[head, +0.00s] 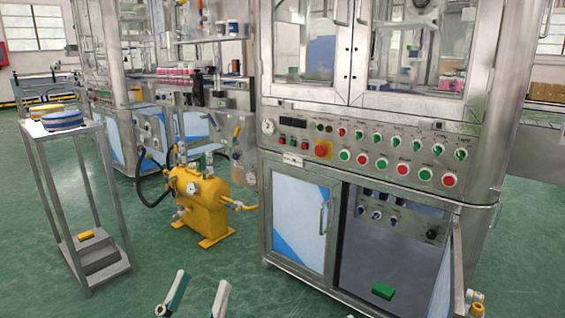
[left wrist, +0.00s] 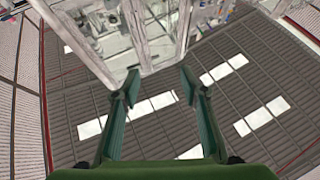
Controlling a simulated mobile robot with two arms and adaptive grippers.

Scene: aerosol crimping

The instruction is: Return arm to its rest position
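My left gripper (head: 196,298) shows at the bottom edge of the head view, left of centre, with its two fingertips apart. The left wrist view also shows my left gripper (left wrist: 158,88), its two green fingers spread wide with nothing between them. It points up toward the ceiling (left wrist: 225,110) with its light panels. The gripper is open and empty and touches nothing that I can see. My right gripper is in neither view.
A steel crimping machine (head: 375,150) with buttons and an open lower cabinet stands ahead. A yellow tank (head: 205,205) is left of it. A metal stand (head: 85,190) with blue and yellow discs is at the left. The green floor (head: 150,265) between them is clear.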

